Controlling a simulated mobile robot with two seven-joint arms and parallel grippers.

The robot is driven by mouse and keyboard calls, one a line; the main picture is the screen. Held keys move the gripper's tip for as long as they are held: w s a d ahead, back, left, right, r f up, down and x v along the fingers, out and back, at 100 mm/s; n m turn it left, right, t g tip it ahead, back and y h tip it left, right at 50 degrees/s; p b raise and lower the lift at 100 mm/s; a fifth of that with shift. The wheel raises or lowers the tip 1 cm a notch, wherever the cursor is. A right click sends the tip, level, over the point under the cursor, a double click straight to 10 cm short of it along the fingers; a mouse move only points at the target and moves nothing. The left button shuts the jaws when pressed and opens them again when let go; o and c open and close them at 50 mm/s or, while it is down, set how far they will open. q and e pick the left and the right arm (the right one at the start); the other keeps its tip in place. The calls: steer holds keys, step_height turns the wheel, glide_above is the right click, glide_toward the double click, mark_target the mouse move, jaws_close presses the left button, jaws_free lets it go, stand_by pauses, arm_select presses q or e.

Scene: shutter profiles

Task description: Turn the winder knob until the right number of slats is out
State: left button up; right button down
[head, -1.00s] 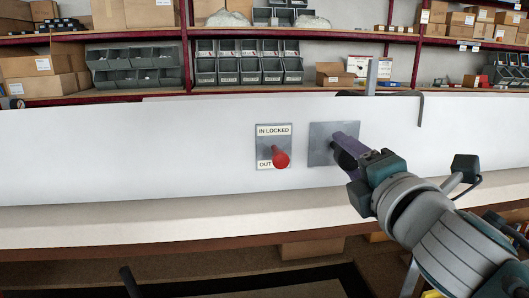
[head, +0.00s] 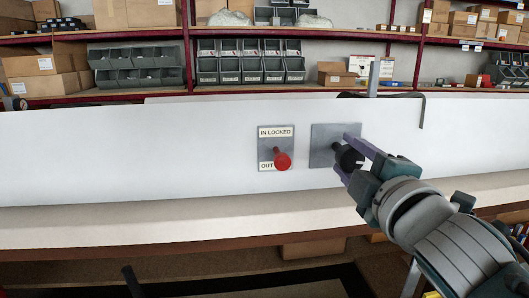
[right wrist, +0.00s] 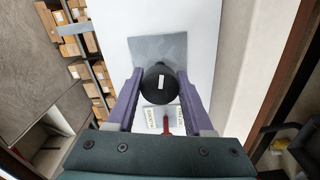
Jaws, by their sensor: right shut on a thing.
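The black winder knob (head: 348,158) sticks out from a square grey plate (head: 321,134) on the white panel. My right gripper (head: 344,154) is shut on it, one purple finger at its upper right and one at its lower left. In the right wrist view the knob (right wrist: 160,88) lies between both fingers, with a white mark on its face. Left of it, a red-knobbed lever (head: 282,160) stands low on a plate (head: 276,142) reading "IN LOCKED" above and "OUT" below, at the OUT end. I cannot make out any slats. My left gripper is not in view.
The long white panel (head: 130,155) stands on a pale bench. A grey upright (head: 374,76) and a thin dark bent rod (head: 422,108) sit at its top edge, above the right gripper. Shelves with grey bins (head: 250,70) and cartons are behind. The panel's left part is clear.

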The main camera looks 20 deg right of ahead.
stand_by(0.3)
steer(key=shift+c, duration=1.5)
jaws_free()
steer(key=shift+s, duration=0.1)
steer(key=v, duration=0.9)
steer(key=shift+s, duration=0.4)
